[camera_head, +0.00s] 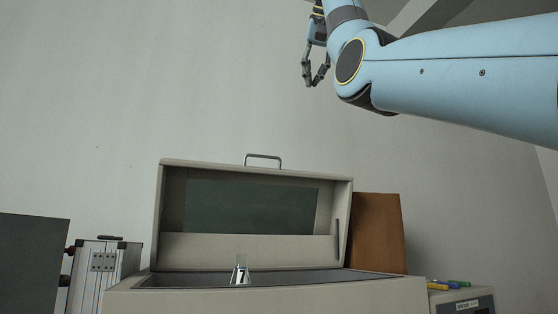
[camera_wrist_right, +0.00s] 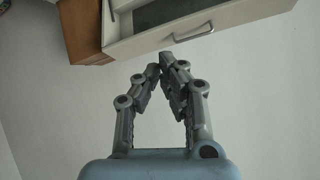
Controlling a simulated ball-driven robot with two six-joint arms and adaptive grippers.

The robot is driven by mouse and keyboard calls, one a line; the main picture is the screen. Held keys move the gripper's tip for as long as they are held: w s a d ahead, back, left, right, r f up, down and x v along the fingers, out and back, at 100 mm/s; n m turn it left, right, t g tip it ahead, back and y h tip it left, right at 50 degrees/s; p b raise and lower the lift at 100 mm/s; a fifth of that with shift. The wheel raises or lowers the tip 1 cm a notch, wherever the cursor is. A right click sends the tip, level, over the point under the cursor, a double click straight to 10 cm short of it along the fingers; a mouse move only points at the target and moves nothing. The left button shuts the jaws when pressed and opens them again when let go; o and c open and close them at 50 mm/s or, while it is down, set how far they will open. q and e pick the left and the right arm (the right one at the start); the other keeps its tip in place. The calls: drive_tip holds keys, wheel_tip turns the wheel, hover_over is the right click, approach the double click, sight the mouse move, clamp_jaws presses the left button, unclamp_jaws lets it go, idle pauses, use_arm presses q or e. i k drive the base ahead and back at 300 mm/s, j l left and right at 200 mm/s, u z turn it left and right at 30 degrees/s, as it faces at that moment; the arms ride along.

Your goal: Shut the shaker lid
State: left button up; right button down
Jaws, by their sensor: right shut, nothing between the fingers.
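The shaker (camera_head: 270,298) is a beige box at the bottom of the head view. Its lid (camera_head: 255,252) stands raised and open at the back, with a dark window and a metal handle (camera_head: 263,156) on its top edge. A flask labelled 7 (camera_head: 240,272) stands in the shaker opening. My right gripper (camera_head: 314,84) is shut and empty, in the air above the lid and a little to its right. In the right wrist view its fingertips (camera_wrist_right: 162,62) meet near the lid (camera_wrist_right: 160,35) and handle (camera_wrist_right: 193,34), without visible contact. My left gripper is not in view.
A brown box (camera_head: 378,232) stands right of the lid. A small device (camera_head: 468,300) with coloured pens (camera_head: 450,284) on it is at the lower right. A silver case (camera_head: 100,272) and a dark panel (camera_head: 32,262) stand at the left. The space above the lid is clear.

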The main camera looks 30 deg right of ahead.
sight(215, 198)
drive_tip(key=i+l, duration=0.25)
drive_tip(key=i, duration=0.2)
drive_tip(key=i+l, duration=0.25)
drive_tip(key=i, duration=0.15)
